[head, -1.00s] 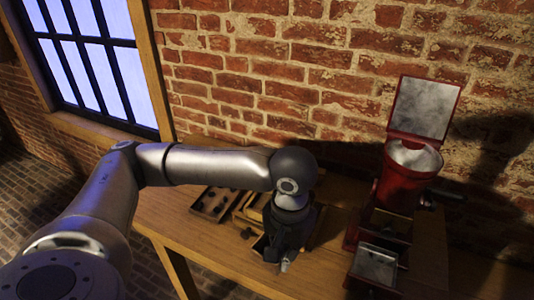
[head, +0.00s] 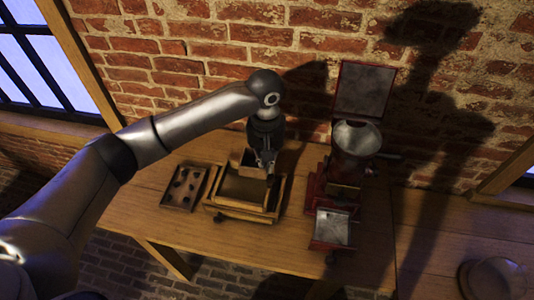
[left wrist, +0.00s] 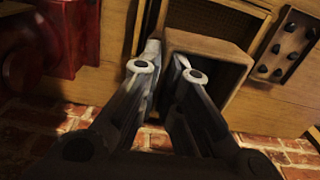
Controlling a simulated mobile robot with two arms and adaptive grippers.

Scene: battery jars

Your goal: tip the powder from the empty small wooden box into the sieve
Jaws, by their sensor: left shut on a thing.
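My left gripper (head: 264,168) is shut on a wall of the small wooden box (head: 248,164) and holds it over the back part of the sieve (head: 223,208), a wooden frame on the table. In the left wrist view the gripper's fingers (left wrist: 168,72) pinch the left wall of the box (left wrist: 210,45), with the sieve (left wrist: 262,12) partly hidden behind it. My right gripper is not in view.
A red grinder (head: 313,192) with a raised lid and metal bowl stands just right of the sieve, an open drawer (head: 331,229) at its front. A tray (head: 170,204) with several dark lumps lies left of the sieve. The table (head: 200,237) is clear in front.

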